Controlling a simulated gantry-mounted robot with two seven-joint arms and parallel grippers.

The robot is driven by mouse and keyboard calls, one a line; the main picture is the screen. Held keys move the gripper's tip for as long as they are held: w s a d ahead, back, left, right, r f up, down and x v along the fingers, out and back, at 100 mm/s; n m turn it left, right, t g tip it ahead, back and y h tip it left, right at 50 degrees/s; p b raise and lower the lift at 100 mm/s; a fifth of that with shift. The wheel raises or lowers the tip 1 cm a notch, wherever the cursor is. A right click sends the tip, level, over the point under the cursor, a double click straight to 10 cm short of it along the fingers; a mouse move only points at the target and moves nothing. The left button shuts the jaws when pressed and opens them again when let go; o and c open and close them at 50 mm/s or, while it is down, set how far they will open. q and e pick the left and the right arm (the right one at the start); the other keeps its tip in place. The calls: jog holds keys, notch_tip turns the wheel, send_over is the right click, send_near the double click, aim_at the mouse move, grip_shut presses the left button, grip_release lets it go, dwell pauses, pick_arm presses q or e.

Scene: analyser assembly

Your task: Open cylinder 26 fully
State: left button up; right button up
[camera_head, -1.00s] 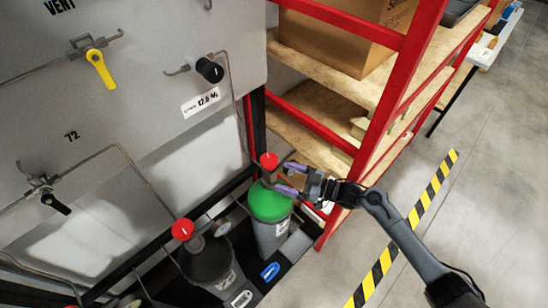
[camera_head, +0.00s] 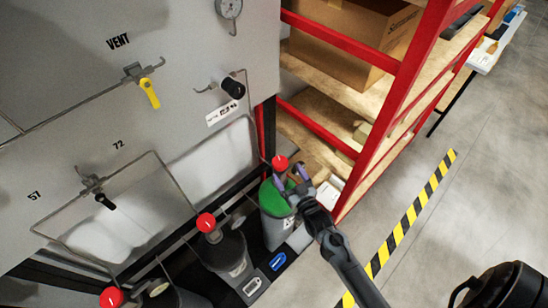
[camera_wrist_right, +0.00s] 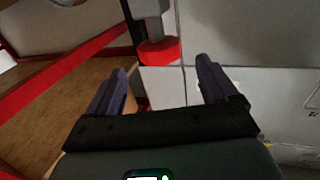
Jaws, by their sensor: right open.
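A cylinder with a green shoulder (camera_head: 274,197) and grey body stands upright in the row at the foot of the panel. A red round valve knob (camera_head: 280,162) sits at its top. My right gripper (camera_head: 290,177) is open, its purple fingers close beside and just below that knob. In the right wrist view the red knob (camera_wrist_right: 159,50) appears ahead, between the two open fingertips (camera_wrist_right: 162,66); no contact is visible. Cylinder numbers are not readable, so I cannot confirm which is 26. My left gripper is not in view.
Dark cylinders with red knobs (camera_head: 206,222) (camera_head: 112,297) stand to the left. The grey panel (camera_head: 90,100) with thin pipes, a yellow lever (camera_head: 149,92) and a black knob (camera_head: 233,88) rises behind. A red-framed shelf (camera_head: 395,100) stands close on the right. Floor beyond it is open.

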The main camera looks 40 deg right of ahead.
aim_at(278, 158)
jog(key=x, duration=0.8)
jog(key=shift+w, duration=0.25)
jog(key=shift+c, duration=0.5)
jog(key=c, duration=0.9)
jog(key=shift+o, duration=0.2)
